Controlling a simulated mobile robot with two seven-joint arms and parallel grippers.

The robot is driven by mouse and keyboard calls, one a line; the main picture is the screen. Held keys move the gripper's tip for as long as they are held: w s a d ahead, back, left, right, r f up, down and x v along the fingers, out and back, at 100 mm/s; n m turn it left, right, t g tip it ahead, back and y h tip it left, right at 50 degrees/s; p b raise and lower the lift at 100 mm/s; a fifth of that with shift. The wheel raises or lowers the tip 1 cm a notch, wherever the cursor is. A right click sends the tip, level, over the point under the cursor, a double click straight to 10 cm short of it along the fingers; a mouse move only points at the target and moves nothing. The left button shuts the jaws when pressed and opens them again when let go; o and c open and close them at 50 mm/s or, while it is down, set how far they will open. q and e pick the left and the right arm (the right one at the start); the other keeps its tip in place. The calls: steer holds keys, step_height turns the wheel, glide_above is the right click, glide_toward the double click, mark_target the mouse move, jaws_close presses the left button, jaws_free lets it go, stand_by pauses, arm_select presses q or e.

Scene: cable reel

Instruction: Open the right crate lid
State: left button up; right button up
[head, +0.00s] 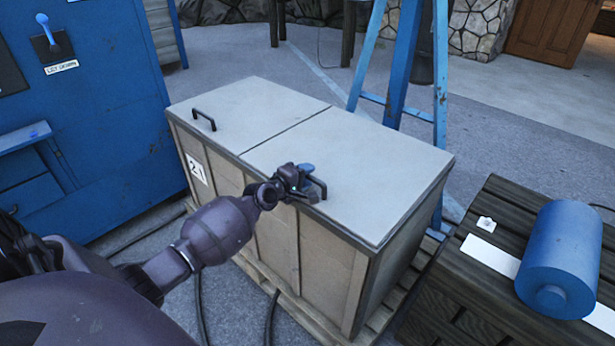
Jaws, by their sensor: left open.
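The crate (328,266) stands in the middle of the head view on a pallet. Its right lid (372,165) lies flat and closed, beside the left lid (243,108), with a dark seam between them. The right lid's black handle (319,186) is near the front edge. My left gripper (312,183) is open at this handle, with its fingers close around or beside it. Whether they touch it I cannot tell. The left lid has a similar black handle (204,119). My right gripper is not in view.
A blue cabinet (95,130) with a lever stands at the left. A blue metal frame (402,60) rises behind the crate. At the right, a dark wooden box (465,265) bears a blue cylinder (560,258). Cables lie on the floor in front of the crate.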

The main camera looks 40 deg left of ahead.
arm_select(q)
steer(key=shift+w, duration=0.1)
steer(key=shift+c, duration=0.4)
jaws_close()
